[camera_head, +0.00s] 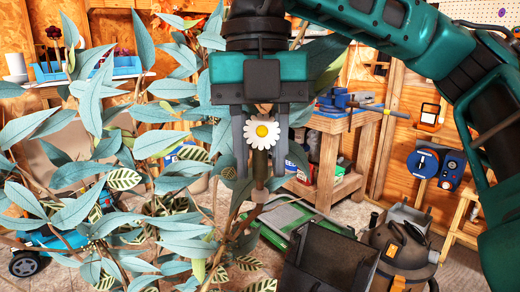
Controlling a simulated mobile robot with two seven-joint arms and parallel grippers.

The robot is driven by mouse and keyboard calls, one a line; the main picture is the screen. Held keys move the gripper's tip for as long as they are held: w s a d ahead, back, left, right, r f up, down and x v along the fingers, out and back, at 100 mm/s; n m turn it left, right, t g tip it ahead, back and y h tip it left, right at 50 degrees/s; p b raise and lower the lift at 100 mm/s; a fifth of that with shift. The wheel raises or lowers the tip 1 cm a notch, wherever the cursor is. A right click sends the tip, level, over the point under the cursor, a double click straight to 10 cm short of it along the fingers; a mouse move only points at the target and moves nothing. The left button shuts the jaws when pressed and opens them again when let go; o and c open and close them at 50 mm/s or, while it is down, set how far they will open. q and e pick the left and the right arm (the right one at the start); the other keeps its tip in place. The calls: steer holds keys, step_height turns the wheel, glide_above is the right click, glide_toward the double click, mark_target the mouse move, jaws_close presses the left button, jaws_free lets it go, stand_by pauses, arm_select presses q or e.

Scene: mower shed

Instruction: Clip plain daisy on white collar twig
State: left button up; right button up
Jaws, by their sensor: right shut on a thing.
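My right gripper (259,172) hangs down from the top centre, with its two grey fingers on either side of a plain daisy (262,133). The daisy has white petals and a yellow centre, and faces the camera. The gripper is shut on it. A dark olive upright piece shows just below the flower between the fingers; I cannot tell whether it is a clip or a stem. The leafy plant (150,190) with blue-green leaves fills the left and stands close around the gripper. My left gripper is not in view.
Striped leaves (123,179) show among the plain ones. A wooden workbench (330,150) with a blue tool stands behind. A dark open box (330,258) and a brown machine (402,250) stand at the lower right. A shelf with a blue tray (100,70) is at the upper left.

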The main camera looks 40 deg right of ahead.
mark_target(258, 110)
steer(key=o, duration=1.1)
steer(key=shift+c, duration=0.2)
steer(key=shift+o, duration=1.2)
steer(key=shift+w+r+p, duration=0.15)
steer(key=shift+r+p, duration=0.9)
steer(key=shift+r, duration=0.25)
steer(key=shift+w+r+p, duration=0.1)
steer(key=shift+r+p, duration=0.2)
steer(key=shift+r, duration=0.7)
steer(key=shift+w+d+r, duration=0.1)
steer(key=shift+r, duration=1.05)
